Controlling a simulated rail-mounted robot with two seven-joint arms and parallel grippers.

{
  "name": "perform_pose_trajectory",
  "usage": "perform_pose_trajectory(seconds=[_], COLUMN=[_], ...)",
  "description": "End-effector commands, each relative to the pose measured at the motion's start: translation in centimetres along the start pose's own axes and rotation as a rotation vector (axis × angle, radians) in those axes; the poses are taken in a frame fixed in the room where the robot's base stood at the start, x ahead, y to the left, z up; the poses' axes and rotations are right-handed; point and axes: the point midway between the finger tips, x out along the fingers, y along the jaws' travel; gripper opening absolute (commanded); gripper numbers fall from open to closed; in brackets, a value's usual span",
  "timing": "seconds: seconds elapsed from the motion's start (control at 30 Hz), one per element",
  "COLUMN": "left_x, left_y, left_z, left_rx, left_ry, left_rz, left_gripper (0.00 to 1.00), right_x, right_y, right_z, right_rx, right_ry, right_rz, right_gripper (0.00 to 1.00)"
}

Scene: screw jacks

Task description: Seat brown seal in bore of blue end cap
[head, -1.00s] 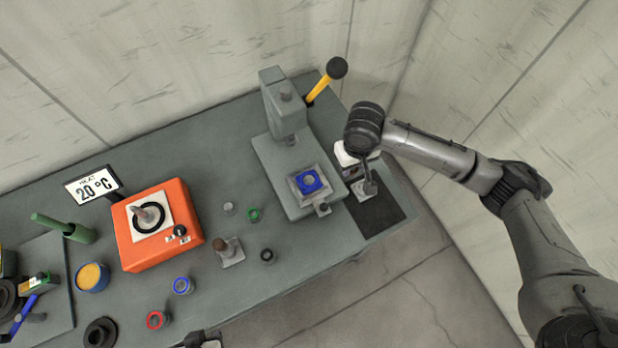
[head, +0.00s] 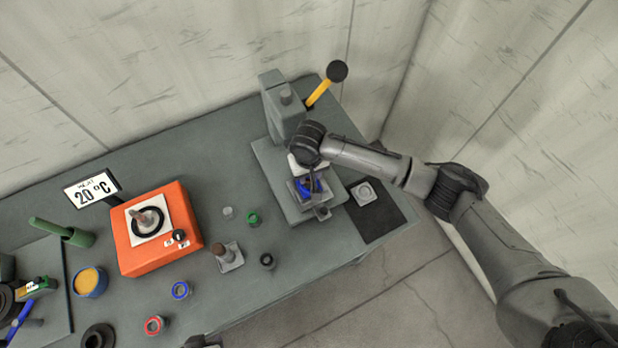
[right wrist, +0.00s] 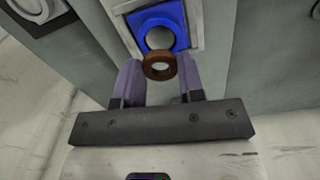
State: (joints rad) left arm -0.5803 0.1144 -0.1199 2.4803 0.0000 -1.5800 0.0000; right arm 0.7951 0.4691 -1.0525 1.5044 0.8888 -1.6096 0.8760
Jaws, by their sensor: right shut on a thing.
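The blue end cap (head: 303,188) sits in the fixture of the grey press, partly hidden by my right gripper in the head view. In the right wrist view the blue end cap (right wrist: 168,22) shows its round bore, with a light surface inside. My right gripper (right wrist: 160,72) is shut on the brown seal (right wrist: 159,67), a ring held between its two fingertips. The seal appears in front of the near edge of the bore and overlaps it in the picture; its height above the cap cannot be told. The left gripper is not clearly in view.
The grey press (head: 284,108) has a yellow lever (head: 320,93) with a black knob. A dark mat (head: 372,222) with a light square holder (head: 363,193) lies to the right. An orange heater (head: 157,229) and several small rings stand to the left.

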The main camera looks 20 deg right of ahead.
Motion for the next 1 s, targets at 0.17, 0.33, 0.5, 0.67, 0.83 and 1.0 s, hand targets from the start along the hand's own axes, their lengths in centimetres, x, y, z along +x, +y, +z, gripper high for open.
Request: perform_pose_trajectory(seconds=[0.17,0.33,0.5,0.67,0.83,1.0], left_x=[0.1,0.1,0.1,0.1,0.1,0.1], left_y=[-0.1,-0.3,-0.3,-0.3,-0.1,0.1], left_z=[0.0,0.1,0.1,0.1,0.0,0.0], left_rx=[0.005,0.010,0.011,0.010,0.005,-0.001], left_ry=[0.000,-0.001,-0.001,-0.001,0.000,0.001], left_rz=[-0.004,-0.008,-0.009,-0.008,-0.004,0.001], left_gripper=[0.43,0.43,0.43,0.43,0.43,0.43], right_x=[2.2,3.5,3.5,3.6,3.6,3.6], right_y=[0.0,0.0,0.0,0.0,0.0,0.0], right_z=[0.1,0.1,0.1,0.1,0.1,0.1], right_rx=[0.000,0.000,-0.001,0.000,0.000,0.000], right_ry=[-0.001,0.000,0.000,0.000,0.000,0.000], right_rz=[0.001,0.000,0.000,0.000,0.000,0.000], right_gripper=[0.14,0.14,0.14,0.41,0.58,0.61])
